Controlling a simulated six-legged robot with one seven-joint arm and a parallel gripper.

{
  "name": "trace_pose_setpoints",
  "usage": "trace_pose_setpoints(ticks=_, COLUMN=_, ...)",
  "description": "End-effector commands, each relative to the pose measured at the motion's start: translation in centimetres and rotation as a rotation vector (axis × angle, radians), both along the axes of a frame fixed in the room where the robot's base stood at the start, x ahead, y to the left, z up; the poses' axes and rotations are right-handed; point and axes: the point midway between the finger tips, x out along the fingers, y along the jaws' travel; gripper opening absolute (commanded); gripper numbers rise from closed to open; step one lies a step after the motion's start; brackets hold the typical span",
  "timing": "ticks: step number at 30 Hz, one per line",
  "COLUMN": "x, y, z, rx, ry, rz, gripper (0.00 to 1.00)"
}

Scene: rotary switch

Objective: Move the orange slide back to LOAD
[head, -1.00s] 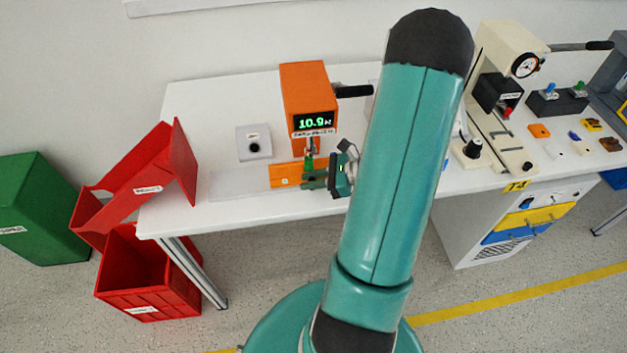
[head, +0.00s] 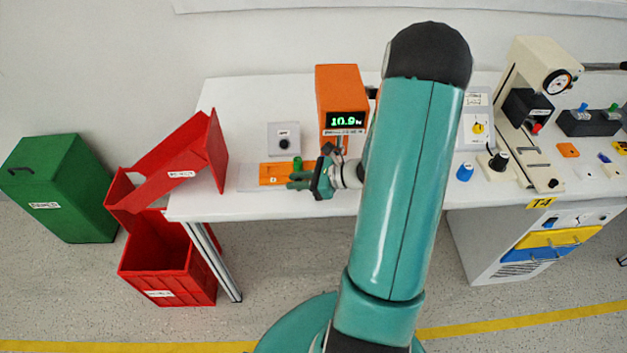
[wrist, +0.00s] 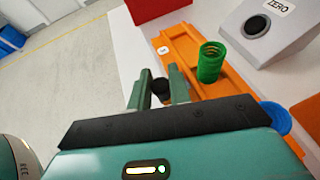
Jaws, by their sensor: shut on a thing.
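The orange slide (head: 274,175) lies on the bench, to the left of the orange tester (head: 341,95) with its display reading about 10.9. In the wrist view the slide (wrist: 182,50) runs diagonally, and a green coil spring (wrist: 210,62) stands upright on it. The spring also shows in the head view (head: 297,163). My gripper (wrist: 160,88) is shut on a dark knob (wrist: 160,85) at the slide's near side. In the head view my gripper (head: 298,181) sits at the slide's right end, hiding part of it. I cannot read a LOAD mark.
A grey ZERO button box (head: 283,138) stands behind the slide. A blue round part (wrist: 275,118) lies beyond the slide's other end.

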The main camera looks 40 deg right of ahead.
Motion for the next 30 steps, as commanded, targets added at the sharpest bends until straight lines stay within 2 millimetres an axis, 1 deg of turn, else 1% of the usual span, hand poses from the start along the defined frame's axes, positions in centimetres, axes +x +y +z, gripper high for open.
trace_pose_setpoints(ticks=1, x=0.7, y=1.1, z=0.1, rx=0.002, ry=-0.003, rz=0.007, gripper=0.00)
trace_pose_setpoints(ticks=3, x=1.3, y=1.9, z=0.1, rx=0.001, ry=-0.004, rz=0.004, gripper=0.00)
trace_pose_setpoints(ticks=9, x=2.4, y=3.6, z=0.2, rx=0.001, ry=-0.003, rz=0.001, gripper=0.00)
trace_pose_setpoints(ticks=15, x=2.7, y=4.2, z=0.2, rx=0.000, ry=-0.005, rz=0.000, gripper=0.00)
trace_pose_setpoints(ticks=23, x=2.7, y=4.4, z=0.2, rx=0.001, ry=-0.007, rz=0.004, gripper=0.00)
trace_pose_setpoints(ticks=24, x=2.7, y=4.4, z=0.3, rx=0.002, ry=-0.008, rz=0.005, gripper=0.21)
trace_pose_setpoints(ticks=25, x=2.7, y=4.4, z=0.2, rx=0.001, ry=-0.007, rz=0.005, gripper=0.27)
trace_pose_setpoints(ticks=30, x=2.6, y=4.3, z=0.2, rx=0.001, ry=-0.005, rz=0.002, gripper=0.27)
